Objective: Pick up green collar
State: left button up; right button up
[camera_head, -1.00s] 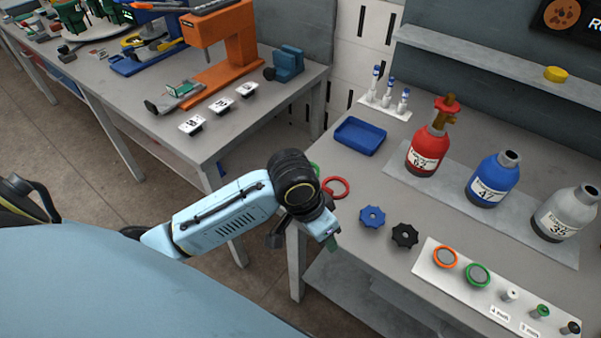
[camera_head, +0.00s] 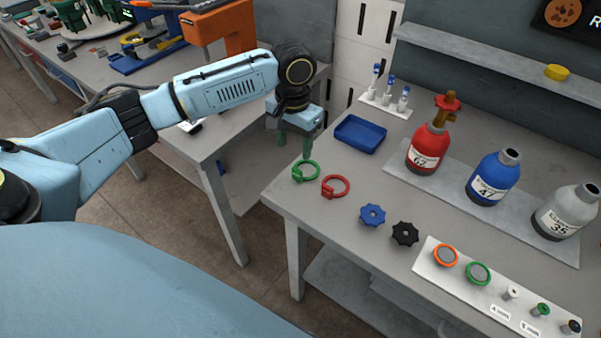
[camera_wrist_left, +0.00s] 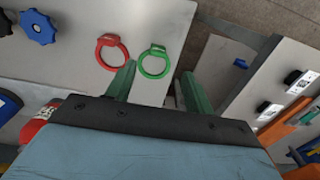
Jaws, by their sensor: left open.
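The green collar (camera_head: 305,171), an open ring with a small block on its side, lies flat at the left corner of the grey table. In the left wrist view the green collar (camera_wrist_left: 154,62) shows just beyond and between the fingertips. My left gripper (camera_head: 295,146) is open and empty, with green fingers pointing down. It is above the table edge, just behind the collar and apart from it. In the left wrist view my left gripper (camera_wrist_left: 158,80) has its two fingers spread. My right gripper is not in view.
A red collar (camera_head: 336,187) lies close to the right of the green one. A blue knob (camera_head: 372,215) and a black knob (camera_head: 405,234) lie further right. A blue tray (camera_head: 360,135) and a red bottle (camera_head: 428,148) stand behind. A gap separates this table from the left one.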

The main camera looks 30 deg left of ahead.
aim_at(297, 170)
pick_arm(q)
jog(key=f, duration=1)
jog(key=shift+w+d+f+b, duration=0.15)
jog(key=shift+w+b, duration=0.1)
jog(key=shift+b, duration=0.05)
jog(key=c, duration=1)
